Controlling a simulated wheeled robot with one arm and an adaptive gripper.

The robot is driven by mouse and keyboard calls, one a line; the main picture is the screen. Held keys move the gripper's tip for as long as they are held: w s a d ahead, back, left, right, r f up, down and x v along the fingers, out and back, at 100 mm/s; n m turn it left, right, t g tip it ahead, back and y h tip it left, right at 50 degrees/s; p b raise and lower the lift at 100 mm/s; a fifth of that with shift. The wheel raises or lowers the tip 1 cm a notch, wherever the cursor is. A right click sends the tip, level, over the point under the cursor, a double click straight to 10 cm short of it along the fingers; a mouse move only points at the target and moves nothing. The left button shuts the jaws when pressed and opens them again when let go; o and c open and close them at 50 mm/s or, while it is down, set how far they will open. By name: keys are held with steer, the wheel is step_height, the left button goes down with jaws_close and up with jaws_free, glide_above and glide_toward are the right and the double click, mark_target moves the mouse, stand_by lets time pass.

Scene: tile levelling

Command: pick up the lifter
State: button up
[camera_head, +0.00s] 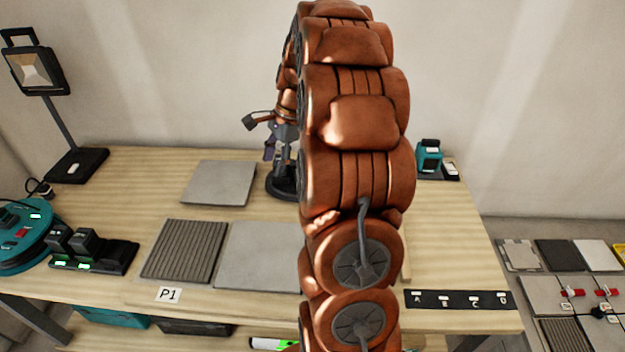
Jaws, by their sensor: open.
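My gripper (260,139) shows to the left of my copper-coloured arm, over the back of the workbench. Its dark fingers are spread apart and nothing shows between them. Just below it, a black round-based thing (283,188) stands on the bench, partly hidden by my arm. It may be the lifter, but I cannot tell for sure. I cannot tell whether my gripper touches it.
A grey tile (218,183) lies left of the round base. A ribbed tile (184,251) and a plain tile (258,257) lie in front. A work lamp (36,68), chargers (92,250) and a teal reel (22,236) stand left. A teal device (429,157) stands back right.

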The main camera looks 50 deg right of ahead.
steer(key=d+f+m, duration=0.1)
steer(key=d+m, duration=0.1)
steer(key=d, duration=0.4)
steer(key=d+f+m+t, duration=0.1)
steer(key=d+f+m, duration=0.1)
steer(key=d, duration=0.3)
steer(key=d+f+m, duration=0.2)
steer(key=d+m, duration=0.1)
steer(key=d, duration=0.3)
steer(key=shift+s+d+f+m+t, duration=0.15)
steer(key=shift+s+d+m+t, duration=0.1)
steer(key=shift+d+m+t, duration=0.15)
steer(key=shift+w+f, duration=0.15)
steer(key=shift+f, duration=0.35)
steer(key=shift+p+x, duration=1.35)
steer(key=shift+x, duration=2)
steer(key=shift+w+a+r, duration=0.1)
steer(key=shift+w+a, duration=0.05)
steer(key=shift+w, duration=0.05)
steer(key=shift+c, duration=0.3)
jaws_close()
